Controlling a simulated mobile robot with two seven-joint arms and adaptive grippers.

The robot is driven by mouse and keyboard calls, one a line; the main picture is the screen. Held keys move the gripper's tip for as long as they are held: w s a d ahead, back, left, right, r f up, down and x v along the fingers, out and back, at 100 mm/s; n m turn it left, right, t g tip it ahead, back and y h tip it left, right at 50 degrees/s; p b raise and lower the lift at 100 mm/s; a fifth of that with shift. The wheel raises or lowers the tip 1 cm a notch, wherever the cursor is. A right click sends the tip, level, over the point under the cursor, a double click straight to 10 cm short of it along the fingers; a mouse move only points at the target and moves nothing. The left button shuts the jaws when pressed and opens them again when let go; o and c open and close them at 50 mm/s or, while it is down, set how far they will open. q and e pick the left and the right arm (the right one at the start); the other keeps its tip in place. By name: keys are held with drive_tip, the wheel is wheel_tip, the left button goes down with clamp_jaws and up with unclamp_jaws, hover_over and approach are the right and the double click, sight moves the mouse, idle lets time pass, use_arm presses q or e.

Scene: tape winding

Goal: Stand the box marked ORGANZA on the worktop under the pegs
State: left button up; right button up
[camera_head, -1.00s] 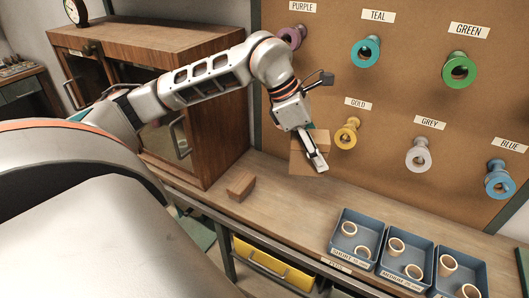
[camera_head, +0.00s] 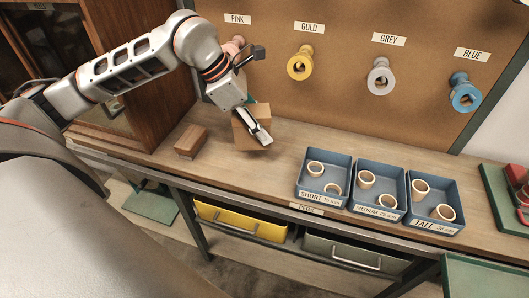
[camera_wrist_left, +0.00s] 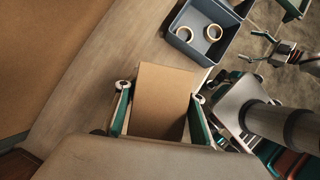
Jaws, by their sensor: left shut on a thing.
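A plain brown cardboard box (camera_head: 243,136) is held in my left gripper (camera_head: 258,132), low over the worktop (camera_head: 290,140) below the pink and gold pegs. The wrist view shows the box (camera_wrist_left: 163,98) between the two fingers, which are shut on its sides. No ORGANZA marking shows on the faces in view. I cannot tell whether its base touches the worktop. The pink peg (camera_head: 234,45), gold peg (camera_head: 300,65), grey peg (camera_head: 380,77) and blue peg (camera_head: 465,93) stick out of the brown board. A gripper-like shape (camera_wrist_left: 284,50), possibly my right gripper, shows at the wrist view's upper right.
A small wooden block (camera_head: 190,141) lies left of the box. Blue trays of rings, SHORT (camera_head: 323,198), MEDIUM (camera_head: 377,211) and TALL (camera_head: 433,224), stand to the right. A wooden cabinet (camera_head: 150,60) borders the left end. Bare worktop lies between box and trays.

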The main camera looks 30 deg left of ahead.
use_arm(q)
wheel_tip(320, 180, down, 3)
drive_tip(key=shift+f+b, duration=0.1)
drive_tip(key=shift+b, duration=0.4)
wheel_tip(320, 180, down, 4)
drive_tip(key=shift+f+b, duration=0.15)
drive_tip(key=shift+b, duration=1.05)
drive_tip(key=shift+f, duration=0.2)
drive_tip(key=shift+r, duration=0.3)
drive_tip(key=shift+f, duration=0.2)
drive_tip(key=o, duration=1.3)
drive_tip(key=shift+o, duration=0.2)
use_arm(e)
drive_tip(key=shift+w+d+f, duration=0.25)
drive_tip(key=shift+w+f, duration=0.45)
drive_tip(key=shift+w, duration=0.1)
